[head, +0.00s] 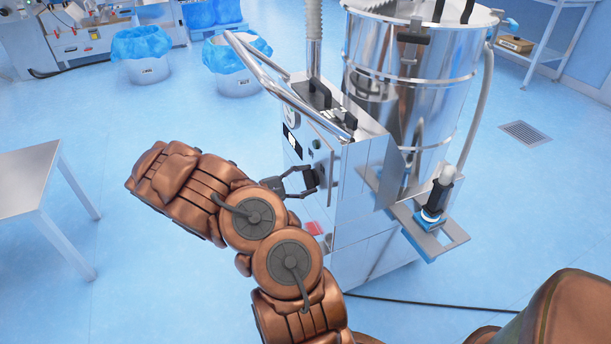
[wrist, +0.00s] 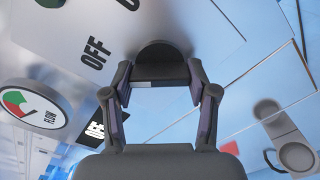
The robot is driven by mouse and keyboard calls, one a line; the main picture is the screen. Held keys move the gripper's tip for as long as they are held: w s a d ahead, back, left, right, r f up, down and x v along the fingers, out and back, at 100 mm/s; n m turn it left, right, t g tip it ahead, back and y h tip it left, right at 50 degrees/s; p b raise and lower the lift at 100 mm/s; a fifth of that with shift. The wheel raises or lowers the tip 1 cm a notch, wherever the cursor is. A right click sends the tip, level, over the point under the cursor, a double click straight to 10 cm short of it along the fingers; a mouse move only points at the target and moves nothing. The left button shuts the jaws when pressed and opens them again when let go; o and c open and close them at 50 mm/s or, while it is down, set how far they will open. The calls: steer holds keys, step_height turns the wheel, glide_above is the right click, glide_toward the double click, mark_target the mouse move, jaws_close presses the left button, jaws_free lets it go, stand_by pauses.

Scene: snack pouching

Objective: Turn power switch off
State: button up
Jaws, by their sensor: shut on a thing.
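The power switch is a black knob (wrist: 162,62) on the front panel of a steel machine; in the head view the knob (head: 310,180) sits on the panel's side facing my arm. My gripper (wrist: 161,78) is shut on the knob, one finger on each side of its bar. In the head view my gripper (head: 299,181) reaches the panel from the left. The word OFF (wrist: 96,55) shows left of the knob in the wrist view. A second label at the top edge is cut off, and the knob's pointer direction cannot be told.
A flow gauge (wrist: 30,112) is left of the knob. The steel machine (head: 365,220) has a tubular handle (head: 270,75) above the panel and a large drum (head: 410,90) behind. A steel table (head: 25,180) stands at left. A cable (head: 430,303) lies on open blue floor.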

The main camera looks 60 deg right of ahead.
steer(key=shift+n, duration=0.5)
steer(key=o, duration=1.2)
steer(key=shift+c, duration=0.2)
steer(key=v, duration=1.2)
